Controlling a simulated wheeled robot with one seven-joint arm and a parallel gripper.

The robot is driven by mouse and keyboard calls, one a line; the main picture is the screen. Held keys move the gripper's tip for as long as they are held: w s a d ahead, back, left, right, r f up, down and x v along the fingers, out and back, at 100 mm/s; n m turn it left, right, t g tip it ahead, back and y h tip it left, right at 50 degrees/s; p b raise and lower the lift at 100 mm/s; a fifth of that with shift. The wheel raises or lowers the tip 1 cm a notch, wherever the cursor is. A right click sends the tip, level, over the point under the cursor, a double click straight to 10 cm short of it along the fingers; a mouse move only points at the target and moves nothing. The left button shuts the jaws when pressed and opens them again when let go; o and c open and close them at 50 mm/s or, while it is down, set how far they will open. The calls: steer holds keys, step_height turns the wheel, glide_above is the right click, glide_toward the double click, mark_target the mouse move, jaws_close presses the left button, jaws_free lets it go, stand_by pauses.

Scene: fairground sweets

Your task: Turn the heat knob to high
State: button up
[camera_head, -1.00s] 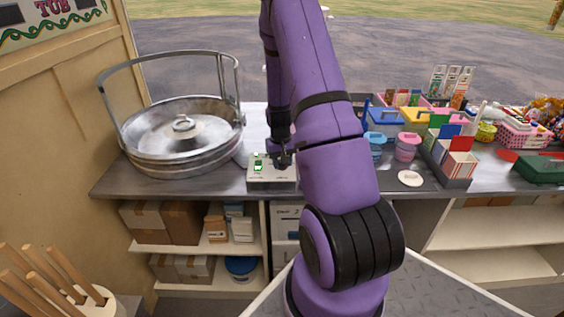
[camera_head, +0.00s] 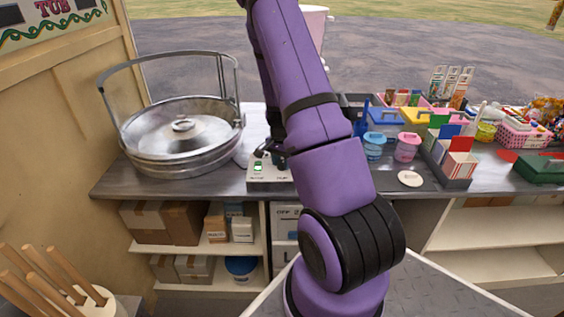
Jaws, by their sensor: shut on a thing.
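A small white control box (camera_head: 256,184) stands at the counter's front edge, right of the round metal pan. A lit green switch (camera_head: 257,168) shows on its left part. My gripper (camera_head: 272,156) is small and dark at the box's right part, partly covered by my purple arm. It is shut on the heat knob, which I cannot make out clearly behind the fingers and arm. The knob's pointer and its setting marks are hidden or too small to read.
The large metal pan (camera_head: 180,158) with a raised hoop handle is close to the left. Blue (camera_head: 374,147) and pink (camera_head: 407,148) tubs, a white disc (camera_head: 410,179) and card boxes stand to the right. Wooden sticks (camera_head: 45,275) are at lower left.

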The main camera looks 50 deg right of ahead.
mark_target(281, 161)
steer(key=shift+m, duration=0.9)
steer(key=o, duration=0.9)
steer(key=shift+o, duration=0.2)
step_height(281, 161, up, 11)
steer(key=shift+w, duration=0.3)
steer(key=shift+f, duration=0.1)
